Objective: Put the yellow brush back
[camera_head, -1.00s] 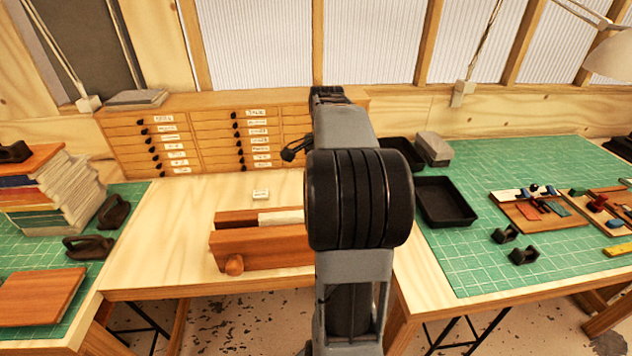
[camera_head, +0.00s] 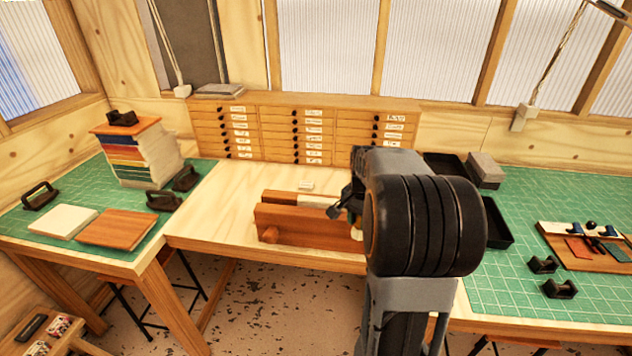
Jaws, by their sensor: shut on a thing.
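My arm covers the middle right of the view. Part of my gripper (camera_head: 342,208) shows at the left of the arm, above the right end of the wooden press. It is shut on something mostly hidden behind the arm. Only a small yellowish bit shows beside the dark gripper parts, so the brush's shape and tilt cannot be told. No other yellow brush shows clearly. The reddish wooden press (camera_head: 300,228), with a pale strip along its top, lies on the pale middle table (camera_head: 215,222).
A drawer cabinet (camera_head: 265,130) stands along the back. Stacked books (camera_head: 140,160), boards (camera_head: 118,228) and dark handled tools (camera_head: 163,200) are at left. A black tray (camera_head: 497,225), a tool board (camera_head: 575,262) and small black blocks (camera_head: 560,288) lie on the right green mat (camera_head: 500,290).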

